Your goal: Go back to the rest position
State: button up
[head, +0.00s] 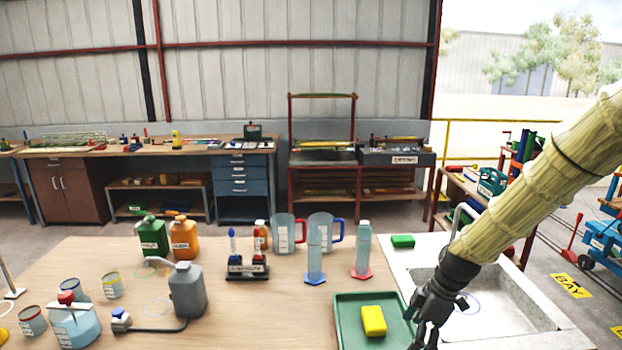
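My gripper (424,325) is black and hangs at the end of my arm, which comes in from the upper right in a cream, ribbed sleeve. The gripper points down at the right edge of the green tray (345,306), in front of the sink (520,308). Its fingertips are dark and partly cut off by the bottom edge, so its opening is unclear. I see no object clearly held in it. A yellow block (374,320) lies in the tray, left of the gripper and apart from it.
A green block (403,241) lies by the sink. Two measuring cylinders (316,252), two jugs, a blue-and-red bottle stand (247,270), a grey container (187,290), and green (152,236) and orange (184,238) canisters stand on the wooden table (270,322). Its front middle is clear.

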jog(key=s+a+f+m+h, duration=0.1)
jog(key=s+f+m, duration=0.45)
jog(key=f, duration=0.75)
jog(key=s+f+m+h, duration=0.1)
jog(key=s+f+m, duration=0.2)
jog(key=s+f, duration=0.5)
jog(key=s+a+f+m+h, duration=0.1)
jog(key=s+f+m, duration=0.3)
jog(key=s, duration=0.8)
jog(key=s+f+m+h, duration=0.1)
jog(key=s+f+m, duration=0.2)
jog(key=s+f, duration=0.5)
notch_tip(320, 180, down, 7)
jog(key=s+b, duration=0.2)
jog(key=b, duration=0.8)
jog(key=shift+f, duration=0.2)
